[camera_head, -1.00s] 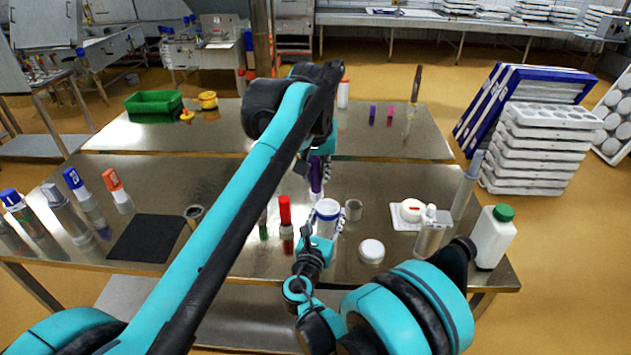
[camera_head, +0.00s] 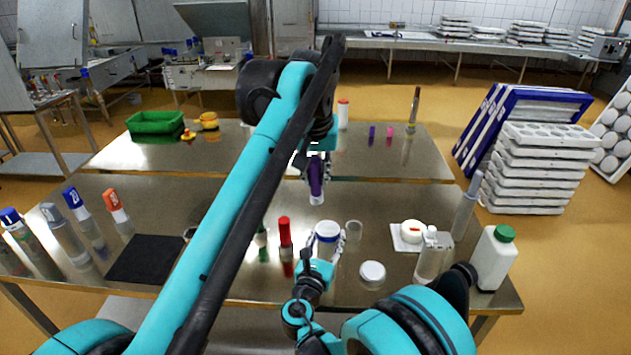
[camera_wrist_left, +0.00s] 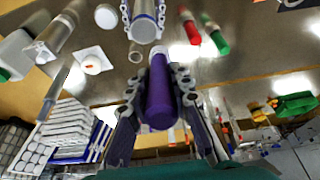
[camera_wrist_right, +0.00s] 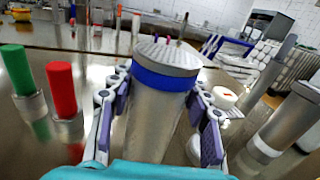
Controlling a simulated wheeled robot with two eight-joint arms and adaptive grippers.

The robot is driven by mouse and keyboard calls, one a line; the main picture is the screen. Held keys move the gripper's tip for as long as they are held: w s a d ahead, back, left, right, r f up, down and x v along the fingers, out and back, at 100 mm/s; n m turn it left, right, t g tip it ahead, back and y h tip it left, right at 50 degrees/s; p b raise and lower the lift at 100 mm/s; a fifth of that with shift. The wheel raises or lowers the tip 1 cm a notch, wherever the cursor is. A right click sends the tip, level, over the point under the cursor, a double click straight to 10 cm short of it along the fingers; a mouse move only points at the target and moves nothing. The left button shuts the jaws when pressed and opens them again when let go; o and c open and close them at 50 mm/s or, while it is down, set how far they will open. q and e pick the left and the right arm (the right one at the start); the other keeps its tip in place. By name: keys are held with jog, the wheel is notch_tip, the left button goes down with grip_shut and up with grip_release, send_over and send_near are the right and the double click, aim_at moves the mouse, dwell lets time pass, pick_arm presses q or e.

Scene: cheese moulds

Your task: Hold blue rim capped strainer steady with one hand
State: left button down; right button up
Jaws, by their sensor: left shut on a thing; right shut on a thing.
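The blue rim capped strainer (camera_wrist_right: 156,110) is a metal cylinder with a blue band under a perforated grey cap. It stands upright on the table; in the head view its top (camera_head: 327,230) shows beyond my right gripper. My right gripper (camera_wrist_right: 153,98) is shut on it, one finger on each side. My left gripper (camera_wrist_left: 158,90) is shut on a purple-handled tool (camera_wrist_left: 160,98) with a pale end; in the head view the tool (camera_head: 316,180) hangs upright above and just behind the strainer. The strainer (camera_wrist_left: 144,22) also shows in the left wrist view.
Red (camera_head: 285,232) and green (camera_wrist_right: 16,70) topped pieces stand left of the strainer. A small metal cup (camera_head: 354,230) and a white round lid (camera_head: 372,273) are at its right. A green-capped bottle (camera_head: 494,257) stands at the right edge. A black mat (camera_head: 146,258) lies left.

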dwell(0.4)
jog(key=o, duration=1.4)
jog(key=v, duration=1.2)
jog(key=shift+s+a, duration=0.1)
